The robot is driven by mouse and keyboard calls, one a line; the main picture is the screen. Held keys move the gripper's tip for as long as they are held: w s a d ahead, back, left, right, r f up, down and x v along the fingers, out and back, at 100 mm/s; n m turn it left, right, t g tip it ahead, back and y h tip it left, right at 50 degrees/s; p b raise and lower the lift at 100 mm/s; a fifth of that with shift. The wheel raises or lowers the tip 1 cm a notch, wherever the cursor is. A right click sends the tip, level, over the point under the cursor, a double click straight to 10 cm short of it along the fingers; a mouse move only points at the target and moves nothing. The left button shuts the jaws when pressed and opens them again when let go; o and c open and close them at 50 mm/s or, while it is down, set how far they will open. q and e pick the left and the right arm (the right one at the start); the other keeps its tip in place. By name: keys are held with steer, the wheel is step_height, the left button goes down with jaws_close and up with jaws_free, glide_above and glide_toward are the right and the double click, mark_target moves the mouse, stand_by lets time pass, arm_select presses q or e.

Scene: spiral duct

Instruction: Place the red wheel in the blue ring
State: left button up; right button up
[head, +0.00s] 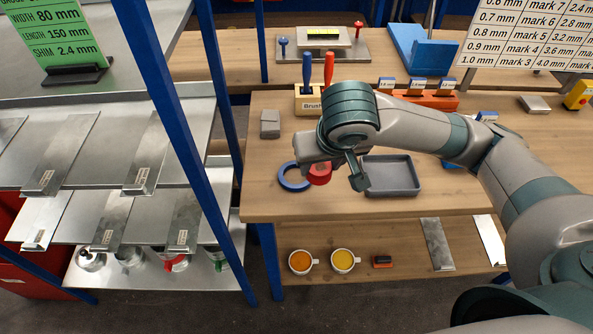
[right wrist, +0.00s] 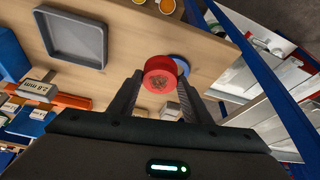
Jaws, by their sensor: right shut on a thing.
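The red wheel (head: 319,174) is held between the fingers of my right gripper (head: 338,176), at the front part of the wooden workbench. In the right wrist view the red wheel (right wrist: 160,74) sits between the two fingertips of the gripper (right wrist: 160,88), which are shut on it. The blue ring (head: 291,178) lies on the bench just left of the wheel, and the wheel overlaps its right edge in the head view. In the right wrist view the ring (right wrist: 182,66) shows partly behind the wheel. I cannot tell the wheel's height above the bench. My left gripper is not in view.
A grey tray (head: 392,190) lies right of my gripper. A blue post (head: 170,110) rises on the left, beside metal shelves. Cups (head: 343,260) stand on the lower shelf.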

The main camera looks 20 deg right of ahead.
steer(key=w+a+f, duration=0.1)
steer(key=w, duration=0.1)
steer(key=w+a+f, duration=0.1)
steer(key=w+f, duration=0.1)
steer(key=w, duration=0.1)
steer(key=w+f+p, duration=0.1)
steer(key=w+f, duration=0.1)
steer(key=w, duration=0.1)
steer(key=shift+a, duration=0.4)
step_height(320, 180, down, 3)
steer(key=shift+f+p, duration=0.2)
steer(key=shift+p, duration=0.5)
steer(key=shift+f, duration=0.3)
steer(key=o, duration=1.2)
steer(key=shift+s+f, duration=0.1)
steer(key=shift+f, duration=0.05)
steer(key=shift+c, duration=0.2)
